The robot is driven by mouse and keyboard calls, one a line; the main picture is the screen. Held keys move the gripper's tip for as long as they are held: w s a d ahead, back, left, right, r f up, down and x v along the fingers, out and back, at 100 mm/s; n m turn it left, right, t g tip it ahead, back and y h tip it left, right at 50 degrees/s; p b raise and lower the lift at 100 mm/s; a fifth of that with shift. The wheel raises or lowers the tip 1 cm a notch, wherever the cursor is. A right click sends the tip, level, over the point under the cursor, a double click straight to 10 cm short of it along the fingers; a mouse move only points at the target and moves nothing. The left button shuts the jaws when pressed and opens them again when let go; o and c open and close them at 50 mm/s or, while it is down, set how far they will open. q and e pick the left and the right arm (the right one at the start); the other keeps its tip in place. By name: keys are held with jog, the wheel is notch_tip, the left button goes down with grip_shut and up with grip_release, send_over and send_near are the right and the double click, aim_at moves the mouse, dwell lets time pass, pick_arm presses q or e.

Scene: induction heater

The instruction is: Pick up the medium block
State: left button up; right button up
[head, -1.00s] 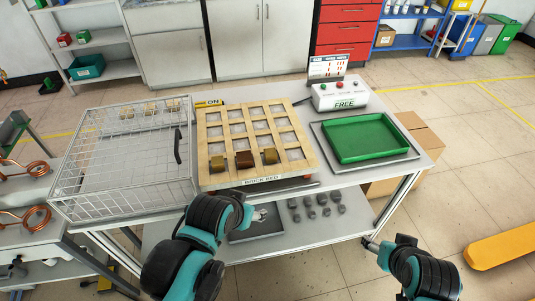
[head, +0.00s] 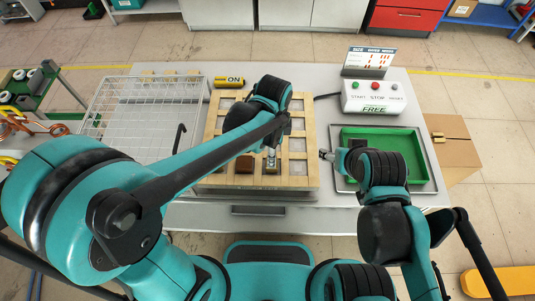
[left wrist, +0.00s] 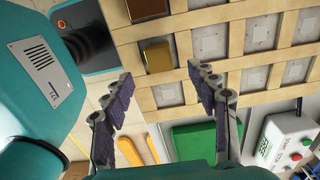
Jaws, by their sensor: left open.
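The brick bed (head: 306,183), a pale wooden grid on the table, holds blocks in its front row. A dark brown block (head: 243,164) sits in one cell; it also shows at the top of the left wrist view (left wrist: 146,8). A gold block (left wrist: 157,56) sits in the neighbouring cell. I cannot tell by size which block is the medium one. My left gripper (head: 271,158) is over the gold block's cell in the head view. In the left wrist view the gripper (left wrist: 150,92) is open and empty, the gold block ahead between its fingers. My right gripper (head: 325,155) is by the green tray.
A wire basket (head: 105,110) stands left of the bed, partly behind my left arm. The green tray (head: 413,155) lies right of it. The control box (head: 374,98) with buttons and a size sign (head: 371,60) stands at the back right. A yellow ON marker (head: 232,81) lies behind.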

pick_arm(q)
notch_tip(320, 180, down, 2)
jog(key=shift+s+f+b, duration=0.1)
jog(key=shift+b, duration=0.25)
notch_tip(320, 180, down, 5)
jog(key=shift+r+b, duration=0.1)
jog(key=shift+b, duration=1.05)
jog(key=shift+r, duration=0.1)
grip_shut()
